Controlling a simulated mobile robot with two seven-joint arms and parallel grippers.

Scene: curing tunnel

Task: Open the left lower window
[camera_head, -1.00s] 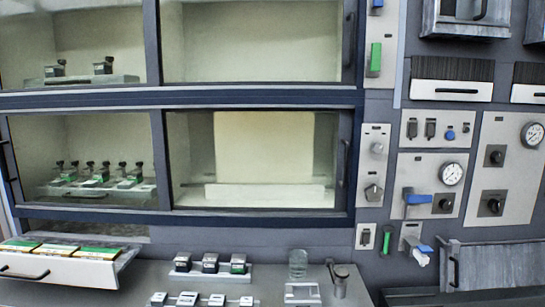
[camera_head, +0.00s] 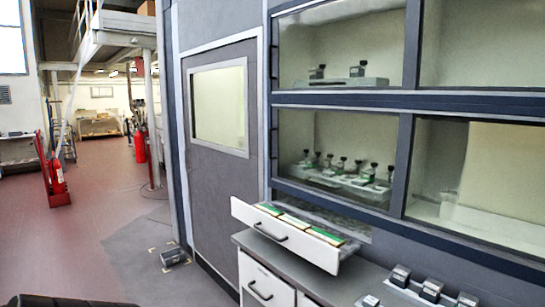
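The left lower window (camera_head: 335,150) is a glass pane in a dark blue frame, in the middle right of the head view. It appears shut, lying flush with the frame. A dark upright handle (camera_head: 274,150) shows at its left edge. Behind the glass, several small dark-topped pieces with green parts (camera_head: 345,168) stand on a pale tray. The right lower window (camera_head: 480,180) is beside it and cut off by the picture's edge. Neither of my grippers is in view.
A white drawer (camera_head: 285,235) with green-edged boxes sticks out below the window, above a grey counter (camera_head: 345,285). A grey door (camera_head: 225,150) stands to the left. Red floor (camera_head: 100,200) is open farther left, with a fire extinguisher (camera_head: 58,178).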

